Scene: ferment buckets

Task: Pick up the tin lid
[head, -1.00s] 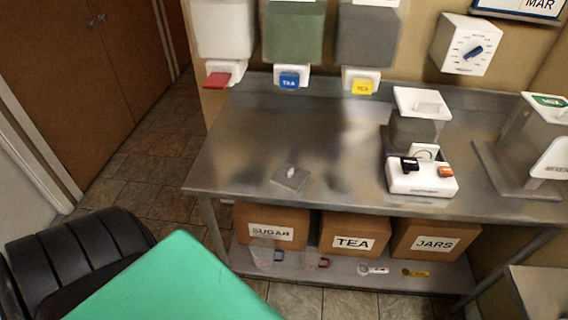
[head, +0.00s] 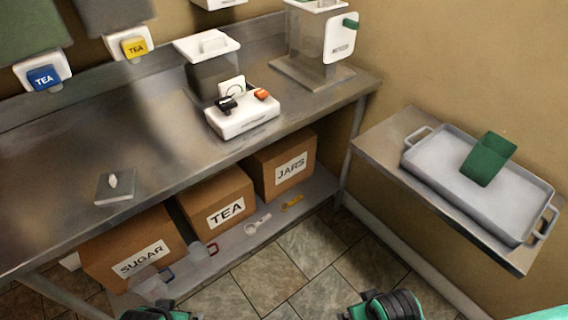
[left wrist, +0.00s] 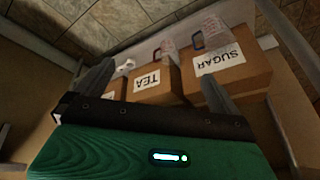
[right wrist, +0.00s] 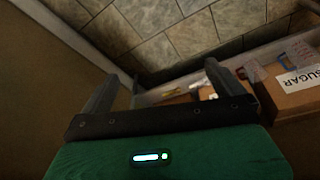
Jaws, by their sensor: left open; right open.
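A flat grey square lid with a small pale knob (head: 116,187), which looks like the tin lid, lies on the steel counter near its front edge, at the left of the head view. It does not show in either wrist view. My left gripper (left wrist: 155,85) is open and empty, with the boxes under the counter beyond its fingers. My right gripper (right wrist: 180,75) is open and empty, facing the floor and lower shelf. In the head view only green and black parts of my arms show at the bottom edge, well apart from the lid.
The steel counter (head: 150,130) holds a white control box (head: 242,119) and a dispenser. Boxes marked SUGAR (head: 140,252), TEA (head: 222,203) and JARS (head: 284,166) stand on the lower shelf. A side table at right bears a grey tray (head: 425,165) with a green object (head: 489,160).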

